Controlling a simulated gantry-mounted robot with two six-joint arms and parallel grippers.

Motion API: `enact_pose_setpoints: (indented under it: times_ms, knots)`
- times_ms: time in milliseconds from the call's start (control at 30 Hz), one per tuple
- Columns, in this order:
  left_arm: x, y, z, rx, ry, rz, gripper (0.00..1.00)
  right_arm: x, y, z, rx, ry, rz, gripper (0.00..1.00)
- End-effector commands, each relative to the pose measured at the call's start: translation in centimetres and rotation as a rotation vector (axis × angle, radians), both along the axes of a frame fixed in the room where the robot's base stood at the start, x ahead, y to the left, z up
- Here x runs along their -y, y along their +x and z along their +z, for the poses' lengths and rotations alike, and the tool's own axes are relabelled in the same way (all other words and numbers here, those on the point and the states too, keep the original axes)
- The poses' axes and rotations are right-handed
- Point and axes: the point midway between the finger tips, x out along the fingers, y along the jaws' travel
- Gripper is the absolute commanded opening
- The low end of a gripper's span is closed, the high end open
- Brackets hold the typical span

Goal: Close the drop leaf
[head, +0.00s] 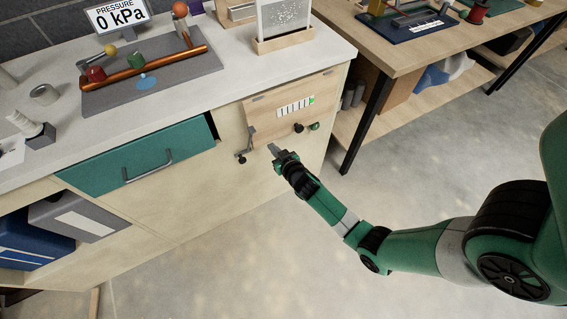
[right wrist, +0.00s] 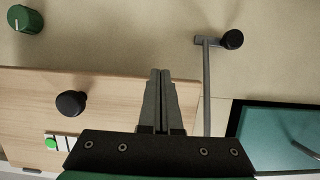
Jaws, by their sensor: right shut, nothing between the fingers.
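The drop leaf is the light wooden panel (head: 270,117) on the front of the counter, with a black knob (head: 298,128) low on it. I cannot tell its exact angle to the cabinet front. In the right wrist view the leaf (right wrist: 110,95) and its knob (right wrist: 70,103) appear upside down. A metal stay (right wrist: 207,85) stands beside the leaf's edge. My right gripper (head: 273,149) is shut and empty, just in front of the leaf's lower left corner. Its fingertips (right wrist: 160,72) overlap the leaf's edge in the wrist view; contact is unclear. My left gripper is out of view.
A teal drawer (head: 140,158) with a grey handle is left of the leaf. A green knob (head: 315,126) sits on the cabinet near the leaf's lower right. A grey board with copper pipe (head: 150,72) lies on the counter. The floor in front is clear.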

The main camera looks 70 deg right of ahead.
Motion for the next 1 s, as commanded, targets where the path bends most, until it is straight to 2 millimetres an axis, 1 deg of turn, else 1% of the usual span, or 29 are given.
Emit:
enact_pose_setpoints:
  times_ms: [33,100,233,400,867,1000]
  knots:
    - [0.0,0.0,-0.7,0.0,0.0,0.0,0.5,0.4,0.4,-0.5,0.0,0.001,-0.001,0.0]
    - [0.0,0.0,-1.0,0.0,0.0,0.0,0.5,0.8,0.9,-0.6,0.0,0.0,-0.001,0.0]
    - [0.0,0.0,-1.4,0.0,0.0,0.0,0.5,1.4,1.7,-0.6,0.0,0.0,0.0,0.0]
    - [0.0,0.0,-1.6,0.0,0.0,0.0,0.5,1.7,2.1,-0.6,-0.001,0.001,0.0,0.0]
    - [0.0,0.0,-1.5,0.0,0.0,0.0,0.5,1.7,2.1,-0.3,0.003,-0.002,0.001,0.0]
    - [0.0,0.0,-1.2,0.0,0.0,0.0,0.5,1.1,1.6,-0.2,0.002,-0.002,0.003,0.0]
